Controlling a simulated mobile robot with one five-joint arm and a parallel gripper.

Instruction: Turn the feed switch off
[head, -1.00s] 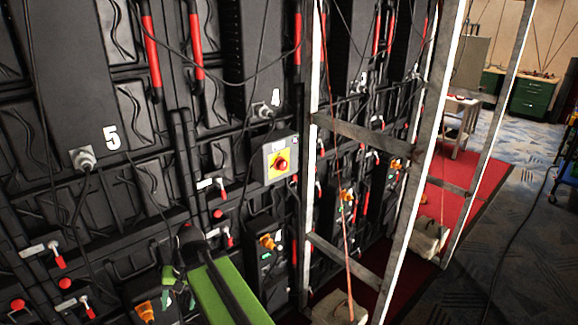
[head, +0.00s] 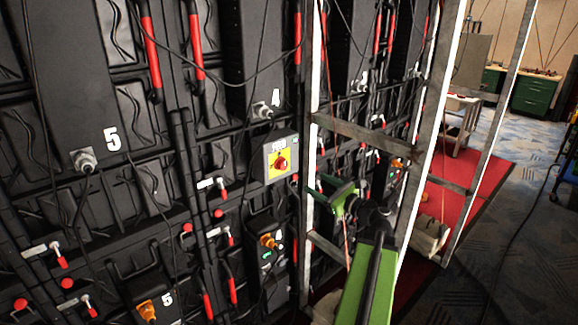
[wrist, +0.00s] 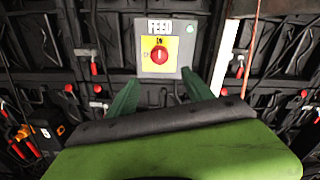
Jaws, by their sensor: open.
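The feed switch (head: 281,163) is a grey box on the black video wall, with a red rotary knob on a yellow plate. In the wrist view the feed switch (wrist: 146,69) is upright and centred ahead, under a "FEED" label. Its red knob (wrist: 159,55) seems to have its grip vertical; the small markings are hard to read. A green lamp (wrist: 190,29) glows at its upper right. My gripper (head: 335,197) is open and empty, to the right of and below the switch in the head view. In the wrist view its two green fingers (wrist: 160,82) point towards the box, apart from the knob.
A metal frame with upright posts (head: 420,150) and a crossbar (head: 350,130) stands close around my arm on the right. Cables hang across the wall. Orange connectors (head: 268,240) and red-handled latches sit below the switch. Open carpeted floor (head: 470,270) lies at the right.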

